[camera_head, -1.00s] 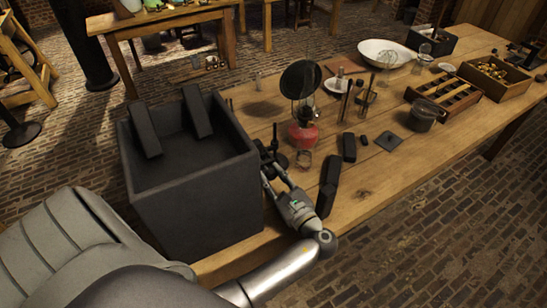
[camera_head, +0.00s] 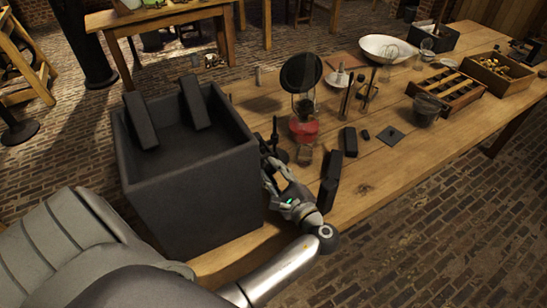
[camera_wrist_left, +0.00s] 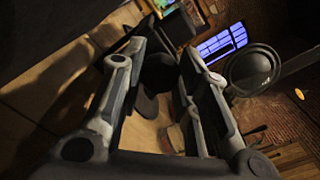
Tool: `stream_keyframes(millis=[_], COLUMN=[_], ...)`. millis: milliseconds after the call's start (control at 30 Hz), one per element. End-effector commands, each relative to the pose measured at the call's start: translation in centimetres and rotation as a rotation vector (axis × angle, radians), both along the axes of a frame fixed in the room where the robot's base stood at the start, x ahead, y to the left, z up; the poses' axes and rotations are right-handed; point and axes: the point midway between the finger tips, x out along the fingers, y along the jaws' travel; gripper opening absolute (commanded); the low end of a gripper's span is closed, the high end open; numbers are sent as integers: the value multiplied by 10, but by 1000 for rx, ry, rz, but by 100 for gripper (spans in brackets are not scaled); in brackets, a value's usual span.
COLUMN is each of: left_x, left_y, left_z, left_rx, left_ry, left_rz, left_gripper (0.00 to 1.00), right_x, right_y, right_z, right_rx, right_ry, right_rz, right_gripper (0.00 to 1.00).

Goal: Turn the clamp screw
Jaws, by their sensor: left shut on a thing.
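My left gripper (camera_head: 271,172) is at the right side of the big dark box, by the near table edge. It is shut on a small dark part that I take to be the clamp screw. In the left wrist view the gripper (camera_wrist_left: 160,85) shows two grey fingers on either side of a dark rounded piece (camera_wrist_left: 157,72). The fingers and the dim light hide much of the clamp. A dark upright post on a base (camera_head: 275,140) stands just beyond the fingertips. My right gripper is not in view.
The dark open box (camera_head: 195,200) is close on the left. A red-based lamp (camera_head: 303,130) with a round dark disc stands beyond the gripper. Glassware and wooden trays are farther back.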

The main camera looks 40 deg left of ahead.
Motion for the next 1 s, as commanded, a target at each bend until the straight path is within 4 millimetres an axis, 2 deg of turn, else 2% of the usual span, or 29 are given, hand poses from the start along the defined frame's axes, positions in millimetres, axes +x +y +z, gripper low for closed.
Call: stream_keyframes(millis=[300,333,500,833,1000], left_x=[0,0,0,-1,-8], left_y=[0,0,0,-2,-21], left_z=[-1,-1,-1,0,-1], left_rx=[-3,-3,-3,-2,-5], left_ry=[1,1,1,1,2], left_rz=[-1,-1,0,-1,-2], left_gripper=[6,31,52,52,52], right_x=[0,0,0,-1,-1], right_y=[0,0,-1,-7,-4], right_z=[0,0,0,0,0], right_rx=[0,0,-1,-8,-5], right_ry=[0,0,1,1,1], right_rz=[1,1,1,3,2], right_gripper=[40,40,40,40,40])
